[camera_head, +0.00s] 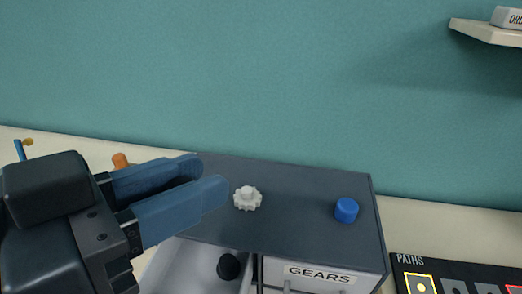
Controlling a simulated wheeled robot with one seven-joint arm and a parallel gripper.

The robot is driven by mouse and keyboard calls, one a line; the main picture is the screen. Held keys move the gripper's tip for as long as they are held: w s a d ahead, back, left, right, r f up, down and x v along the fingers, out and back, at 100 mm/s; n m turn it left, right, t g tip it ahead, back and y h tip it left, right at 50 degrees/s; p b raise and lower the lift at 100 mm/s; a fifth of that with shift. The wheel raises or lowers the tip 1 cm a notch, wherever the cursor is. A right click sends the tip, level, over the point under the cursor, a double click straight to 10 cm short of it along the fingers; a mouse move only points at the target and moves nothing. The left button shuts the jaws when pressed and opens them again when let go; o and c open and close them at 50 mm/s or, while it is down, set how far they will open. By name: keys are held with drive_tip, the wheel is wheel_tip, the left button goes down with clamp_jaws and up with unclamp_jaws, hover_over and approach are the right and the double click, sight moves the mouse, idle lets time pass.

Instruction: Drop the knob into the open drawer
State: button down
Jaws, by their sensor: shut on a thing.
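My gripper (212,176) reaches in from the left with its blue fingers pointing right, above the cabinet top. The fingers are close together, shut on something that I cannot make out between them. An open drawer (183,262) with a pale interior shows below the gripper, at the left of the cabinet front. A black round knob-like piece (228,267) shows inside the drawer's right part. A blue knob-like cylinder (346,210) stands on the right of the cabinet top. Much of the drawer is cut off by the frame and my gripper.
A white gear (248,198) lies on the dark cabinet top (300,190), just right of the fingertips. The drawer front labelled GEARS (318,276) is at right. A PATHS board (455,272) lies farther right. An orange piece (120,160) is behind my gripper. A shelf (487,34) hangs upper right.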

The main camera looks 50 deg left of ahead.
drive_tip(key=shift+f, duration=0.1)
drive_tip(key=shift+d+f+b, duration=0.1)
drive_tip(key=shift+f+b, duration=0.25)
drive_tip(key=shift+f, duration=0.15)
wheel_tip(320, 180, down, 5)
drive_tip(key=b, duration=0.3)
drive_tip(key=shift+r, duration=0.1)
drive_tip(key=c, duration=0.8)
unclamp_jaws()
drive_tip(key=shift+b+v, duration=0.75)
drive_tip(key=shift+v, duration=3.2)
